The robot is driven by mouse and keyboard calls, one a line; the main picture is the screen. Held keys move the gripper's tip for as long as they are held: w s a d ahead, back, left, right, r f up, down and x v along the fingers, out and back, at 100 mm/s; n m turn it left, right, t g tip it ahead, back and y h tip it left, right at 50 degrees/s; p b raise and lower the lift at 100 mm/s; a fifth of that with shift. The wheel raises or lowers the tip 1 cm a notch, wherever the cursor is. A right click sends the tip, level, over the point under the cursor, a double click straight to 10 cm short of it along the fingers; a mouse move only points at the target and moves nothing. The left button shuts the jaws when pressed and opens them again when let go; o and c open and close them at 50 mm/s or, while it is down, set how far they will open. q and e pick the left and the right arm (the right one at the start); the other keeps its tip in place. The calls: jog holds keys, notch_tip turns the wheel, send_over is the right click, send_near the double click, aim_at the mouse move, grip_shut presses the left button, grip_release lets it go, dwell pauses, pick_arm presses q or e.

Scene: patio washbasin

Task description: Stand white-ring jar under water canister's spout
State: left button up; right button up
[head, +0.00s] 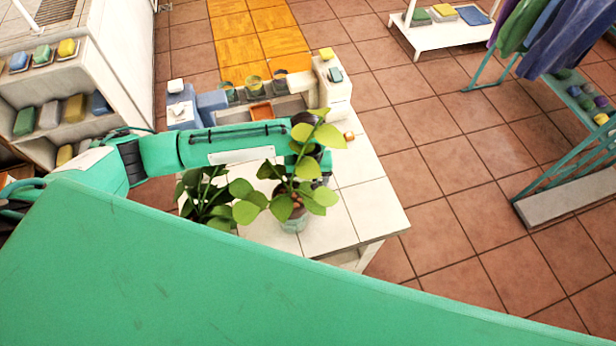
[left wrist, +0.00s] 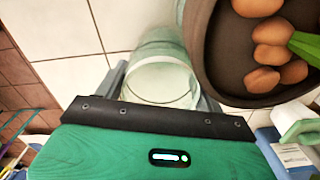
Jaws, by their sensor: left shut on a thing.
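My left gripper (left wrist: 160,88) is shut on a clear glass jar (left wrist: 158,84), which sits between its two fingers in the left wrist view. In the head view, plant leaves largely hide the left gripper (head: 312,168), above the white tiled table, and the held jar cannot be made out. I cannot clearly identify the water canister or its spout. Several small jars (head: 253,84) stand at the table's far side. My right gripper is not in view.
A potted plant (head: 293,218) stands close to the left gripper; its pot with brown stones (left wrist: 258,75) is right beside the jar. An orange tray (head: 261,112) and a white block-like stand (head: 333,88) are at the back. The table's right part (head: 375,208) is bare.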

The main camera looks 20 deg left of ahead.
pick_arm(q)
jog(key=shift+f, duration=0.1)
jog(key=o, duration=1)
